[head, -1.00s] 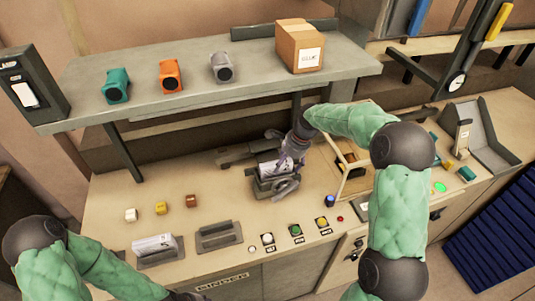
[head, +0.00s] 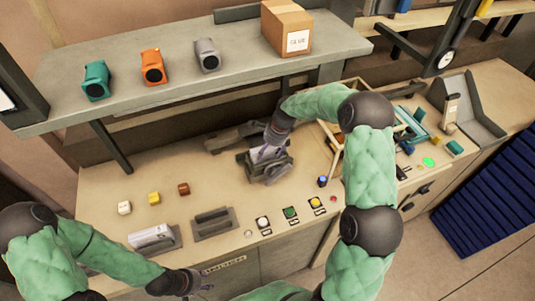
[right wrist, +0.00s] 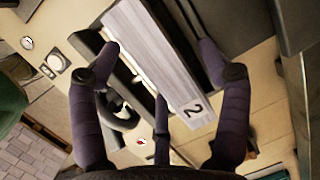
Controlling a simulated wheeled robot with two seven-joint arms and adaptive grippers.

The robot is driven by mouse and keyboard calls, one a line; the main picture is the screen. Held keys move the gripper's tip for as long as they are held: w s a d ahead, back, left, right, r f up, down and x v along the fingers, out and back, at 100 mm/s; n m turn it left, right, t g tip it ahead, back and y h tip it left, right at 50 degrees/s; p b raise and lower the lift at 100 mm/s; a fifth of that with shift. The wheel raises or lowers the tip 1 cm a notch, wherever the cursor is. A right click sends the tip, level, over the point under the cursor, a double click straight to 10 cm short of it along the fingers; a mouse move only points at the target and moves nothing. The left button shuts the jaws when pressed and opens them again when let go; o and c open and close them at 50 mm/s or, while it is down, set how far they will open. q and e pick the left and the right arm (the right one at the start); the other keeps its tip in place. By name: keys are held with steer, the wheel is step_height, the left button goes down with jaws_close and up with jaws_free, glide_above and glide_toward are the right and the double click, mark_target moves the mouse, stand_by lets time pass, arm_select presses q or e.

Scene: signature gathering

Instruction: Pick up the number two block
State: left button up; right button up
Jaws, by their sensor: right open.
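The number two block (right wrist: 160,60) is a long pale grey block with a dark "2" at its near end in the right wrist view. In the head view it is largely hidden by my right gripper (head: 270,155), in a dark metal device (head: 268,172) on the bench. My right gripper (right wrist: 158,48) is open, with one finger on each side of the block in the wrist view; I cannot tell whether they touch it. My left gripper (head: 200,283) is low over the bench's front edge, apart from the block; its fingers are too small to read.
A similar pale block (head: 150,236) sits in a holder at front left, beside an empty holder (head: 213,224). Small cubes (head: 154,198) and several buttons (head: 289,212) are on the bench. A wooden frame (head: 330,133) stands to the right. A shelf (head: 190,92) overhangs the back.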

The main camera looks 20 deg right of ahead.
jaws_close()
steer(key=shift+r, duration=0.25)
stand_by(0.3)
